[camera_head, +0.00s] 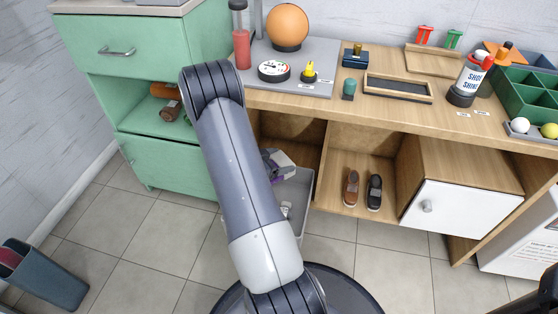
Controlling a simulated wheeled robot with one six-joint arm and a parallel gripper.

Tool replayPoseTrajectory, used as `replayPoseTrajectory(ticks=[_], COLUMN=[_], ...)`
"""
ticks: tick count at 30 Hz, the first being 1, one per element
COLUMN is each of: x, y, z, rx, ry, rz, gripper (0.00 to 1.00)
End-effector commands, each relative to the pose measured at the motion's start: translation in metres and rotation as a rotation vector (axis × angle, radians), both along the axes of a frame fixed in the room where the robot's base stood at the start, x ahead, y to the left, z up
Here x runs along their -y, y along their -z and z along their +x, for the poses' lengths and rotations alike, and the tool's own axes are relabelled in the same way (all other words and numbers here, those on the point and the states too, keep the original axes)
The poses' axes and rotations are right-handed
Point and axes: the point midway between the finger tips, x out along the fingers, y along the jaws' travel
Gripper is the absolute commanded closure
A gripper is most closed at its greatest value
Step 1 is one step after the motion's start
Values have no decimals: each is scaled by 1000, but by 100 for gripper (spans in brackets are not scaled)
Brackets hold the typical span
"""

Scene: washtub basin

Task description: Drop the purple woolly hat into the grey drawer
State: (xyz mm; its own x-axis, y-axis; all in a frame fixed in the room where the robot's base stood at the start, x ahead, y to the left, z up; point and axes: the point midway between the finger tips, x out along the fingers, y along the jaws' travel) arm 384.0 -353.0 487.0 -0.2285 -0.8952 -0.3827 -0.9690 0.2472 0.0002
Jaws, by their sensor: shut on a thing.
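The grey drawer (303,184) is pulled out low under the wooden bench, and its front and left side are largely hidden behind my arm. My gripper (279,174) is at the drawer's back left area, partly hidden by my arm. A small patch of the purple woolly hat (277,181) shows at my gripper, which is shut on it. Most of the hat is hidden. I cannot tell how high the hat is above the drawer floor.
Two shoes (363,190) stand in the open compartment right of the drawer, beside a closed white door (461,211). A green cabinet (130,60) is at left. A dark bin (42,276) stands on the floor.

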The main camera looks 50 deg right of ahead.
Motion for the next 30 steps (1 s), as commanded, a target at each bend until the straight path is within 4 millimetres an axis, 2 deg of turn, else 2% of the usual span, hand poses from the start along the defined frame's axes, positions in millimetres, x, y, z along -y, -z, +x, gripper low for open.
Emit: replayPoseTrajectory(ticks=[1,9,20,21,30], x=[0,0,0,0,0], y=[12,38,40,40,40], z=[0,0,0,0,0], rx=[0,0,0,0,0], ry=[0,-1,-1,-1,-1], rz=[0,0,0,0,0], gripper=[47,47,47,22,0])
